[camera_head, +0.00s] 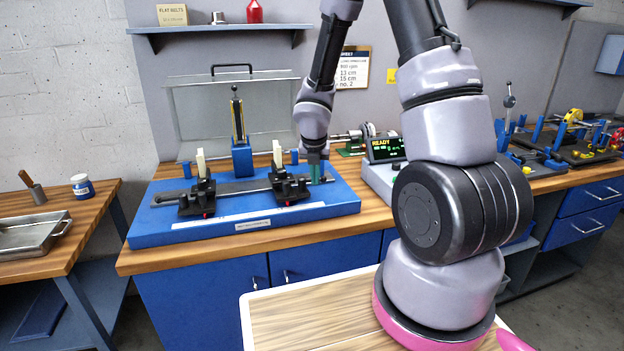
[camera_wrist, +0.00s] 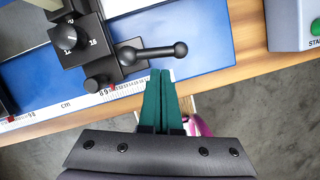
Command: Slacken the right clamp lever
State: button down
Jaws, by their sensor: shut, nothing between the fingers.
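The right clamp lever (camera_wrist: 155,51) is a black bar with a ball end, on the side of the right black pedestal (camera_wrist: 90,38). In the wrist view it points right, roughly level. The pedestal also shows in the head view (camera_head: 289,190), at the right of the blue base plate (camera_head: 250,237). My gripper (camera_wrist: 160,73) has green fingers shut together with nothing between them. In the wrist view their tips lie just below the lever bar, left of its ball; I cannot tell whether they touch. In the head view my gripper (camera_head: 317,178) is beside the pedestal's right side.
The left black pedestal (camera_head: 196,198) stands on the same base, with a grey bar (camera_head: 238,187) running between the two. A control box reading READY (camera_head: 385,150) stands right of the base. A clear guard (camera_head: 265,105) rises behind. The bench's front edge lies close below.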

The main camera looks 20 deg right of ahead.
jog(key=shift+w+d+n, duration=0.15)
jog(key=shift+d+n, duration=0.1)
jog(key=shift+n, duration=0.35)
jog(key=shift+w, duration=0.15)
jog(key=shift+w+d, duration=0.1)
jog(key=shift+d, duration=0.1)
